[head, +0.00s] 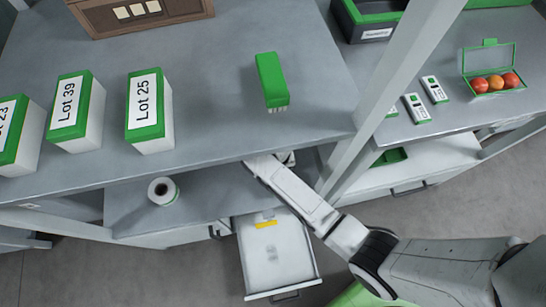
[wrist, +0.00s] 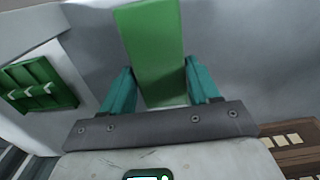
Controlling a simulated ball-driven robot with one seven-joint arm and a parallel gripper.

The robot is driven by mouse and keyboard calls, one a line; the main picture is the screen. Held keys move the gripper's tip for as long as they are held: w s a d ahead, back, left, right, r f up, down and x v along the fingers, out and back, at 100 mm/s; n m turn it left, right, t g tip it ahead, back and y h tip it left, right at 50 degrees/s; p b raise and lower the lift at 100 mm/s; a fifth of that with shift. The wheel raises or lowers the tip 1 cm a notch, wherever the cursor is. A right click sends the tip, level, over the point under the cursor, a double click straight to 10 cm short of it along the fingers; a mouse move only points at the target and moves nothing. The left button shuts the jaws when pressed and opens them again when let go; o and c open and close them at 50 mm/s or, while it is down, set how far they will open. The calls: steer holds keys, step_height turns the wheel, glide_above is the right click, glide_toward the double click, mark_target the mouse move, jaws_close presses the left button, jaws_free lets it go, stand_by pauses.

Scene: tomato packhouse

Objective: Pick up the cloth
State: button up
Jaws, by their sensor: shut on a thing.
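In the head view my arm reaches in under the front edge of the upper grey shelf. There the shelf hides my fingers and the green piece.
A white roll (head: 163,191) is on the lower shelf. An open drawer (head: 245,262) is below my arm. A post (head: 395,85) stands close right.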

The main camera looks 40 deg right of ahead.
steer(key=s+r, duration=0.1)
steer(key=r, duration=0.1)
steer(key=s+r+p, duration=0.1)
steer(key=s+r, duration=0.1)
steer(key=shift+s+r, duration=0.1)
steer(key=s+r, duration=0.3)
steer(key=s, duration=0.5)
steer(key=shift+s+r, duration=0.3)
steer(key=shift+s, duration=0.1)
steer(key=o, duration=0.6)
steer(key=c, duration=0.4)
